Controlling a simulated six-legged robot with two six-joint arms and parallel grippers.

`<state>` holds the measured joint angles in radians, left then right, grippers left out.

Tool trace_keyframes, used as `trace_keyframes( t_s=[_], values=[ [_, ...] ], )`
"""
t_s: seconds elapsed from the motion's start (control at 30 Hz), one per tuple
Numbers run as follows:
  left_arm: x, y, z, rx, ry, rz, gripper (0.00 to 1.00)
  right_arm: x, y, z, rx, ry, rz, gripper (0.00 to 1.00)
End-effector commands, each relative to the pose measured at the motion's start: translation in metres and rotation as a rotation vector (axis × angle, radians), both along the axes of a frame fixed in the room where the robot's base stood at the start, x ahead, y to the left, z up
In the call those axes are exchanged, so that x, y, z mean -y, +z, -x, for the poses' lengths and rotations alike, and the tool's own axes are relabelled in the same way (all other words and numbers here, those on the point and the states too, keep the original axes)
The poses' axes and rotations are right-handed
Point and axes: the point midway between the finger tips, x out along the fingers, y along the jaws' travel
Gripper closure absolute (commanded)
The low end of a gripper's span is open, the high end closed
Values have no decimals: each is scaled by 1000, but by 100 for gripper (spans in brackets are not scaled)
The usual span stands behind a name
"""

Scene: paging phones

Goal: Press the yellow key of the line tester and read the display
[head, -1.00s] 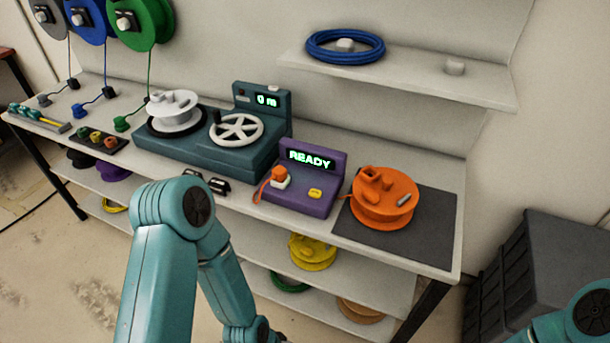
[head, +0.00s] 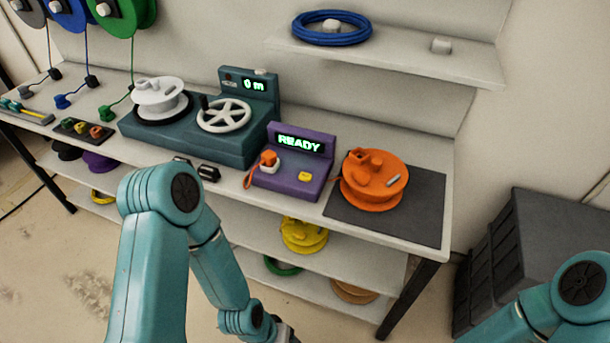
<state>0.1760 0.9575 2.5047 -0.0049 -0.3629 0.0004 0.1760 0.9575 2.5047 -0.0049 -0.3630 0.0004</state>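The purple line tester (head: 290,184) stands on the bench (head: 415,240), near its front edge. Its display (head: 300,143) reads "READY" in green. The yellow key (head: 305,176) is on its top at the right. An orange plug-like piece (head: 268,158) sits on a white block at its left, with an orange cord. My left arm comes up in front of the bench, and its gripper (head: 285,334) is only partly seen at the bottom edge, low and well apart from the tester. My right arm shows at the bottom right; its gripper is out of view.
An orange reel (head: 372,182) stands on a dark mat (head: 425,205) right of the tester. A teal measuring machine (head: 200,130) reading "0 m" is to the left. A shelf (head: 440,65) with a blue coil (head: 332,30) hangs above. Dark crates (head: 540,260) stand at right.

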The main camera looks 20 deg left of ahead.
Motion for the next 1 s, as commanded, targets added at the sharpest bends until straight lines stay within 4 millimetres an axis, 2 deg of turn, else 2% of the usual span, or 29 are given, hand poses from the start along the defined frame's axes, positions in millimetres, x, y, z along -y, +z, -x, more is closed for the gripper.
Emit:
trace_keyframes(
  t_s=[0.03, 0.17, 0.2, 1.0],
  values=[
    [0, 0, 0, 0, 0, 0, 55, 0, 0, 0, 0, 0, 0, 44],
    [0, 0, 0, 0, 0, 0, 98, 0, 0, 0, 0, 0, 0, 44],
    [0, 0, 0, 0, 0, 0, 100, 0, 0, 0, 0, 0, 0, 44],
    [0, 0, 0, 0, 0, 0, 100, 0, 0, 0, 0, 0, 0, 44]
  ],
)
